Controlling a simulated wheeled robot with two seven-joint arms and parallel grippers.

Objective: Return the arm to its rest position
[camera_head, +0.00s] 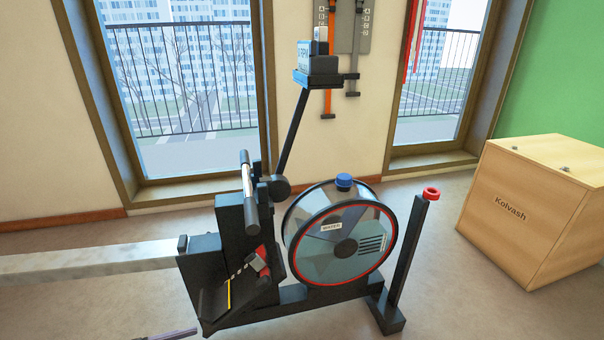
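A narrow dark grey-purple piece (168,335) shows at the bottom edge, left of centre. It looks like the tip of my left gripper, but most of it is cut off by the frame, so its opening cannot be seen. It appears in front of the rowing machine, with nothing visible held at it. My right arm and gripper are not in view.
A black rowing machine with a round water tank (340,241) stands ahead. Its pale rail (90,263) runs left, and a monitor (318,66) rises on an arm. A post carries a red ring (431,193). A wooden box (520,214) stands right.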

